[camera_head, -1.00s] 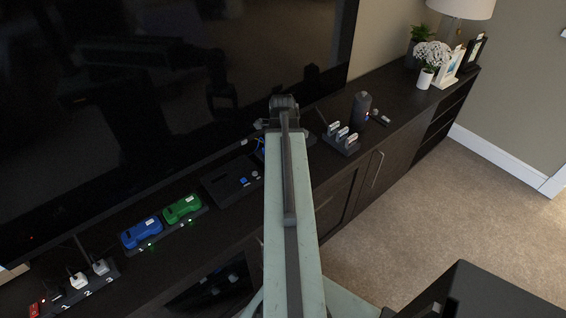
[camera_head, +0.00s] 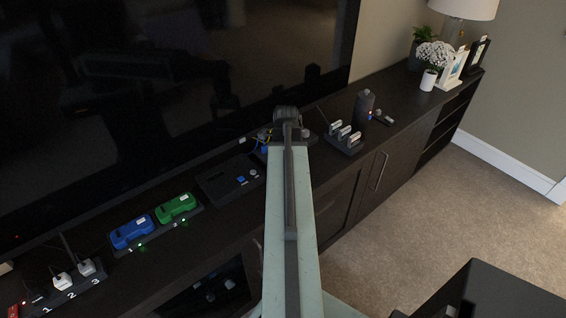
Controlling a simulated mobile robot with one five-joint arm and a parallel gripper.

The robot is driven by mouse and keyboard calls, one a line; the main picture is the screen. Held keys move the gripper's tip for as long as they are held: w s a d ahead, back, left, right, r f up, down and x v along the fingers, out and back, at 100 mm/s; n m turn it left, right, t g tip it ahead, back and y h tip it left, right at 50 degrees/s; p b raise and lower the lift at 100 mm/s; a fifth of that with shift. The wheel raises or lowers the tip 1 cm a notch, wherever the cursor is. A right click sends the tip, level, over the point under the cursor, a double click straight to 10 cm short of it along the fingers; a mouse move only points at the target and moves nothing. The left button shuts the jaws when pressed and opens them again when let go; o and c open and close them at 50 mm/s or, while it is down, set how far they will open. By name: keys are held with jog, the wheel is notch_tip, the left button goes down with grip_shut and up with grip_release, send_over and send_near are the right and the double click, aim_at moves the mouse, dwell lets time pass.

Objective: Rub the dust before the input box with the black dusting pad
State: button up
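My arm reaches forward over the dark cabinet, and its end with my gripper (camera_head: 287,116) is seen from behind, so its fingers are hidden. A flat black box with a blue button and a small knob (camera_head: 222,186) lies on the cabinet top left of my arm. Another dark device with blue and yellow wires (camera_head: 264,150) is partly hidden behind my arm. I cannot tell which one is the input box. I cannot make out a dusting pad or dust; either may be hidden by my arm.
A large TV screen (camera_head: 150,80) stands along the back. Blue (camera_head: 132,233) and green (camera_head: 175,208) devices sit on a charging strip at left, beside numbered plugs (camera_head: 75,278). A rack (camera_head: 343,138), dark cylinder (camera_head: 364,105) and flower pot (camera_head: 428,79) stand at right.

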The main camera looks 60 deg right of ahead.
jog(key=shift+s+d, duration=0.2)
jog(key=shift+d, duration=0.4)
jog(key=shift+s+d, duration=0.15)
jog(key=shift+d, duration=0.4)
jog(key=shift+s, duration=0.1)
jog(key=shift+w+a, duration=0.25)
jog(key=shift+a, duration=0.25)
jog(key=shift+w+a, duration=0.2)
jog(key=shift+a, duration=0.55)
jog(key=shift+w+a, duration=0.2)
jog(key=shift+a, duration=0.5)
notch_tip(320, 180, up, 3)
jog(key=p, duration=0.3)
jog(key=shift+w+r, duration=0.1)
jog(key=shift+r, duration=0.1)
notch_tip(320, 180, up, 4)
jog(key=p, duration=0.4)
jog(key=shift+r+p, duration=0.1)
jog(key=shift+p, duration=0.2)
notch_tip(320, 180, down, 6)
jog(key=b, duration=0.6)
